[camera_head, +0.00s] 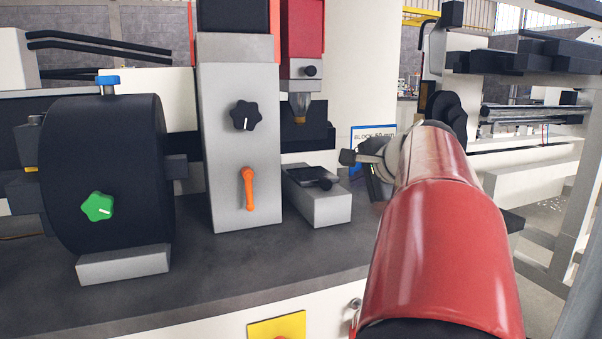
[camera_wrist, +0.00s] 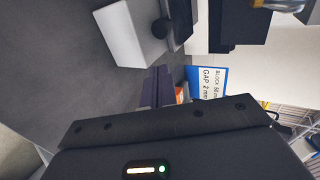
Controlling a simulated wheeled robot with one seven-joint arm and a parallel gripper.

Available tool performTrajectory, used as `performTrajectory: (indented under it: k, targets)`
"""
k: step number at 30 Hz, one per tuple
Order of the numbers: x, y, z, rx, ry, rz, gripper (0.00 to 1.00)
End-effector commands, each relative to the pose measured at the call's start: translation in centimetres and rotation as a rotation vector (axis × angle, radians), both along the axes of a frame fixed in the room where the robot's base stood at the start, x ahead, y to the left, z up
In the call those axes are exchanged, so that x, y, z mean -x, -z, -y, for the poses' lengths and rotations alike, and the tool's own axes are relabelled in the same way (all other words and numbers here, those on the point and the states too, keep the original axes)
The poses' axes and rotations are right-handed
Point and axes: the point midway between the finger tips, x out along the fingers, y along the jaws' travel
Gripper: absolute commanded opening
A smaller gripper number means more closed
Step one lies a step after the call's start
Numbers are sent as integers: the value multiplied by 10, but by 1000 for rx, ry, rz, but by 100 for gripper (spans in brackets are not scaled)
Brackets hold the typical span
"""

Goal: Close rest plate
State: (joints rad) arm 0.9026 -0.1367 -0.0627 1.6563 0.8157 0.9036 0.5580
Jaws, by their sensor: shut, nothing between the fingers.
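A dark flat plate (camera_head: 305,176) with a round black knob (camera_head: 325,184) lies on top of a low grey block (camera_head: 322,209); it looks like the rest plate. How far it is shut I cannot tell. In the wrist view the grey block (camera_wrist: 128,38) is at the upper left, with the black knob (camera_wrist: 161,28) at its edge. My gripper (camera_head: 347,157) is to the right of the plate, apart from it in the picture. Its dark fingers (camera_wrist: 156,86) are together and empty, below the block in the wrist view.
A grey column (camera_head: 238,150) with a black star knob and orange lever stands left of the block. A red-and-grey head (camera_head: 303,60) hangs above it. A black drum (camera_head: 105,185) with a green knob is farther left. A blue-edged sign (camera_wrist: 207,82) stands behind my fingers.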

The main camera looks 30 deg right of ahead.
Motion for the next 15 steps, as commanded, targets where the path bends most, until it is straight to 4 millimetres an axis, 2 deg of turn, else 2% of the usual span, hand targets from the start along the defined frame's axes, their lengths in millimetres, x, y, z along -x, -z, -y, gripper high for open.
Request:
performTrajectory:
  k: [5, 9, 15]
  targets:
    - [-32, 20, 8, -4, 0, 0, 0]
    - [-54, 18, 13, -2, 0, 1, 0]
    - [-69, 19, 17, -1, 1, 1, 0]
